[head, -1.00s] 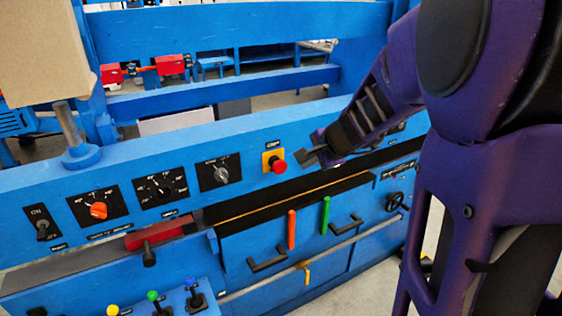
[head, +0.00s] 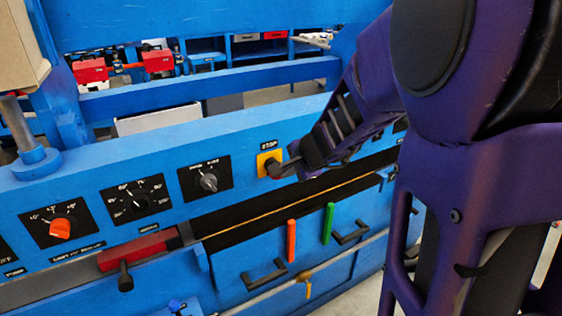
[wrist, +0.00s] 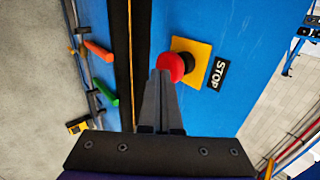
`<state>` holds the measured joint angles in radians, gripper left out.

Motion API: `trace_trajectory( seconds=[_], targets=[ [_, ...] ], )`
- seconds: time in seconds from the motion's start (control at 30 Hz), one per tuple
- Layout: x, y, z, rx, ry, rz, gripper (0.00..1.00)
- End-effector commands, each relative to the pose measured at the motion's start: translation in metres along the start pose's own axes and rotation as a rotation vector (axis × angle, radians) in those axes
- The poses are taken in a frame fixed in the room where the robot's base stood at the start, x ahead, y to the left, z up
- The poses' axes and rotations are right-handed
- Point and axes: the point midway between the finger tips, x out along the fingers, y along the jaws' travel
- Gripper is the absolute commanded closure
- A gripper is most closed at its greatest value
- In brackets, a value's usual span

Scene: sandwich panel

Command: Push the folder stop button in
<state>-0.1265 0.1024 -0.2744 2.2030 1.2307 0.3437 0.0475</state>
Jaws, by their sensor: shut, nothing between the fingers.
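The stop button is a red round knob (wrist: 178,66) on a square yellow plate (wrist: 187,48), beside a black STOP label (wrist: 217,73). In the head view the yellow plate (head: 264,160) shows on the blue panel, but my gripper (head: 277,170) hides most of the red knob. In the wrist view my gripper (wrist: 161,76) is shut and empty. Its fingertips are right at the red knob, overlapping its near left edge. I cannot tell whether they touch it or whether the knob is pressed in.
Left of the button on the blue panel are a grey selector knob (head: 208,182), a black dial (head: 138,203) and an orange knob (head: 60,228). Below are a dark slot, an orange handle (head: 291,241) and a green handle (head: 328,223). A red block (head: 138,249) sits lower left.

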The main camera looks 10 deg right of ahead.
Motion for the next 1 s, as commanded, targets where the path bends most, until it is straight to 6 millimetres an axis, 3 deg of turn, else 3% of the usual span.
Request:
trace_trajectory(
  seconds=[0.53,0.73,1.0],
  targets=[
    [0.001,0.001,0.003,0.001,0.000,0.000,1.00],
    [0.013,-0.010,0.003,0.000,0.000,0.000,1.00],
    [0.013,-0.012,0.003,0.001,0.001,-0.001,1.00]
  ],
)
